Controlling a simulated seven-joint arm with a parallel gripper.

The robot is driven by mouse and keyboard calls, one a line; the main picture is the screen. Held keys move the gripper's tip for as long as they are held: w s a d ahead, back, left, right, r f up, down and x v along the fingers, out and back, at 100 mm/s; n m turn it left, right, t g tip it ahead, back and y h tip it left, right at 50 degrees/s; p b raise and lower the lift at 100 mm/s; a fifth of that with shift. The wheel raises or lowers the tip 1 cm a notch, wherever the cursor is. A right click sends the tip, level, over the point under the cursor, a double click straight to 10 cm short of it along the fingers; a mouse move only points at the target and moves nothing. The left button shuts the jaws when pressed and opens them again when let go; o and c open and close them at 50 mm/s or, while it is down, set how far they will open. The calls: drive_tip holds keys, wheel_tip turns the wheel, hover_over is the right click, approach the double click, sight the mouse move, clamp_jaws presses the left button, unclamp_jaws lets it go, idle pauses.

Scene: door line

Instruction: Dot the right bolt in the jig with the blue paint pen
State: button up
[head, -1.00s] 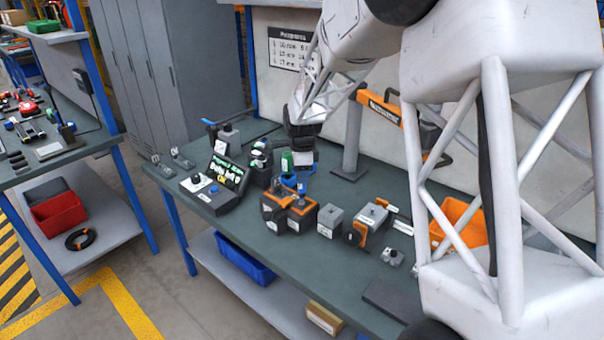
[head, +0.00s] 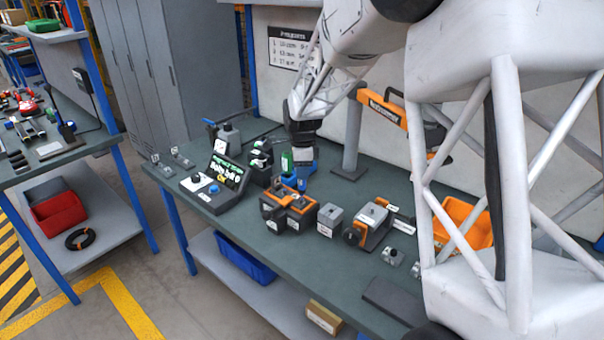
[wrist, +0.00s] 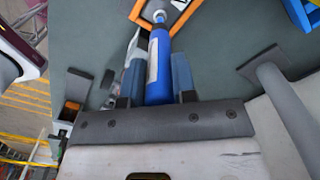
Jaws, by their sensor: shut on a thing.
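My gripper (wrist: 158,85) is shut on the blue paint pen (wrist: 160,70), gripped between two blue-grey fingers in the wrist view. The pen's narrow grey tip points towards an orange-edged dark part at the top of that view. In the head view my gripper (head: 304,160) hangs over the bench, behind a pair of black and orange blocks (head: 290,208) that look like the jig. I cannot make out the right bolt or whether the tip touches anything.
A grey post (head: 352,140) with an orange arm rises behind. The bench's front edge is mostly clear.

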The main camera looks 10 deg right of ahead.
drive_tip(key=shift+r, duration=2.25)
